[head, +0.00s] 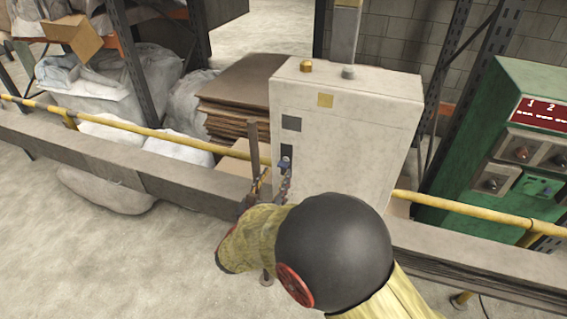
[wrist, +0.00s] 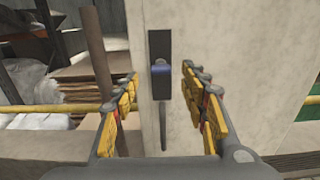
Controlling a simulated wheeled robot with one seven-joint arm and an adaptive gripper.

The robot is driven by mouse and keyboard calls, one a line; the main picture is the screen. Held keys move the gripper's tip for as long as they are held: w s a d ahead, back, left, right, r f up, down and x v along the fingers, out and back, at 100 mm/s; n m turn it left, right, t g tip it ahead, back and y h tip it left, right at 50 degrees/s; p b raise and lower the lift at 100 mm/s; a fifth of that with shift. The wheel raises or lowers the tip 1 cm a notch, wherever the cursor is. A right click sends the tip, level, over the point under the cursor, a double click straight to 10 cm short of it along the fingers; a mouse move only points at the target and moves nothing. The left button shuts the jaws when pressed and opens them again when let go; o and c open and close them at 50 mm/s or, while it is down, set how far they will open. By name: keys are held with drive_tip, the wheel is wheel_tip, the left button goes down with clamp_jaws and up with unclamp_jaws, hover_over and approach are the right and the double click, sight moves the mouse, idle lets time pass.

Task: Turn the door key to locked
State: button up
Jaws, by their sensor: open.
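The door key (head: 285,162) has a blue head and sits at a dark lock plate (head: 288,151) on the front of a pale cabinet (head: 345,125). My gripper (head: 273,184) is in front of the plate. In the wrist view its yellow-padded fingers (wrist: 160,88) are spread to the left and right of the key, with a gap on each side. My arm hides the cabinet's lower front in the head view.
A brown post (head: 254,150) stands just left of my gripper. A yellow rail (head: 150,134) runs along a low beam past the cabinet. Stacked brown sheets (head: 240,95) are behind left, and a green machine (head: 500,150) is at right.

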sight(282, 167)
drive_tip(key=b+x, duration=0.1)
drive_tip(key=x, duration=0.6)
drive_tip(key=shift+f+b, duration=0.15)
drive_tip(key=shift+b, duration=0.25)
drive_tip(key=shift+s, duration=0.1)
drive_tip(key=shift+c, duration=0.7)
clamp_jaws()
